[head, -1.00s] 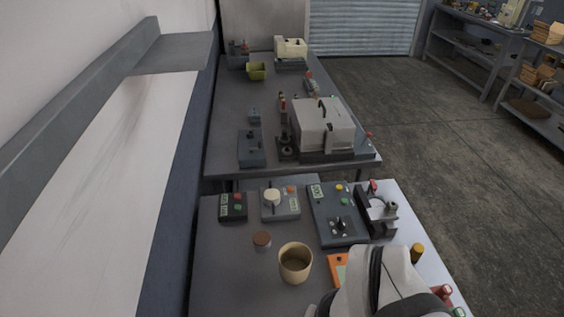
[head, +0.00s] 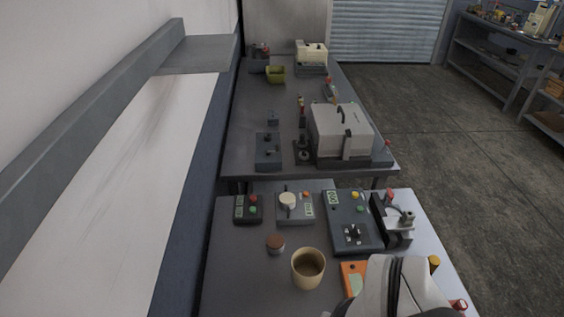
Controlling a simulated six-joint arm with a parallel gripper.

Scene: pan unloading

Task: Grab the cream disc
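A cream disc (head: 288,200) sits on the left part of a small grey device (head: 296,212) with buttons, near the back of the near table. A thin dark rod or handle stands close beside the disc. A white arm part of mine with black bands (head: 394,290) rises at the bottom edge, to the right of and nearer than the disc. My gripper cannot be seen in the head view.
The near table (head: 232,270) also holds a tan cup (head: 308,268), a small brown-topped jar (head: 275,243), a black button box (head: 247,209), a larger dark panel (head: 351,225), a metal fixture (head: 394,218) and an orange device (head: 353,272). A white oven-like box (head: 340,132) stands on the far table.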

